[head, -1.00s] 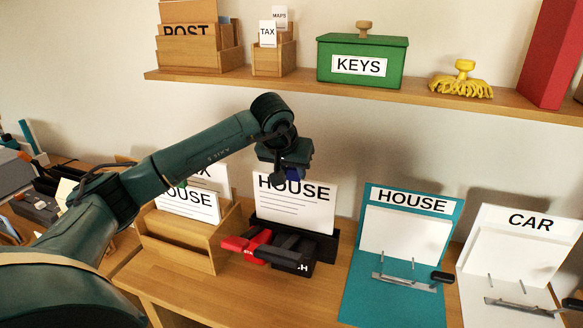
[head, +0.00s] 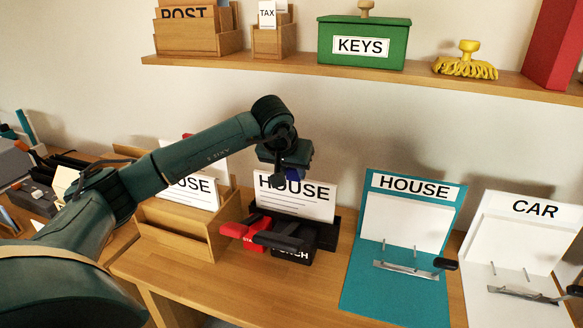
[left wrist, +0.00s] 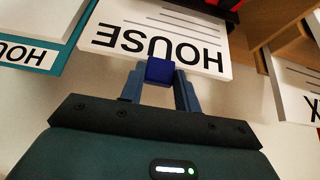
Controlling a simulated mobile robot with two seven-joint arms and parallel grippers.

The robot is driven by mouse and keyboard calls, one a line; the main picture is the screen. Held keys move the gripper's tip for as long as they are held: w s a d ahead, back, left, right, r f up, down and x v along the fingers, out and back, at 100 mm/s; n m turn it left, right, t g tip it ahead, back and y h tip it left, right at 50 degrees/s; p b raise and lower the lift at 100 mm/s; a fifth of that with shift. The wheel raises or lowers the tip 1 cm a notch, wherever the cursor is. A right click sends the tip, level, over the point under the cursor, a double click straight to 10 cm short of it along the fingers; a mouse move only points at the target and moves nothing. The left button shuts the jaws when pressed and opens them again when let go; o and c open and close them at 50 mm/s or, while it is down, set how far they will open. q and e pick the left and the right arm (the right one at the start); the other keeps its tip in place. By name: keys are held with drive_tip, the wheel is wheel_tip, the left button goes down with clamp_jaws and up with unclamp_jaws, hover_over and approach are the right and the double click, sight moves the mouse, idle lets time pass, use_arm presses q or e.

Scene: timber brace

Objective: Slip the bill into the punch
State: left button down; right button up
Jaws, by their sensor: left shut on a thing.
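The bill (head: 296,203), a white sheet headed HOUSE with printed lines, stands upright at the punch (head: 292,252). The punch is black, with a red stapler-like part (head: 244,232) at its left. The left wrist view shows the gripper's fingers with a blue block (left wrist: 159,71) at the edge of the bill (left wrist: 165,40). The bill's lower edge is hidden behind the punch's black body, so I cannot tell how deep it sits. My right gripper is not in view.
A wooden sorter (head: 178,240) with another HOUSE sheet (head: 190,192) stands close left. A teal HOUSE board (head: 385,300) and a white CAR board (head: 490,310), each with a metal clip, stand to the right. A shelf (head: 330,68) with boxes runs above. The front desk strip is clear.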

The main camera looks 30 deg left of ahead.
use_arm(q)
drive_tip(key=shift+f+b, duration=0.45)
drive_tip(key=shift+f, duration=0.35)
drive_tip(key=c, duration=0.9)
unclamp_jaws()
drive_tip(key=shift+o, duration=0.2)
drive_tip(key=o, duration=0.4)
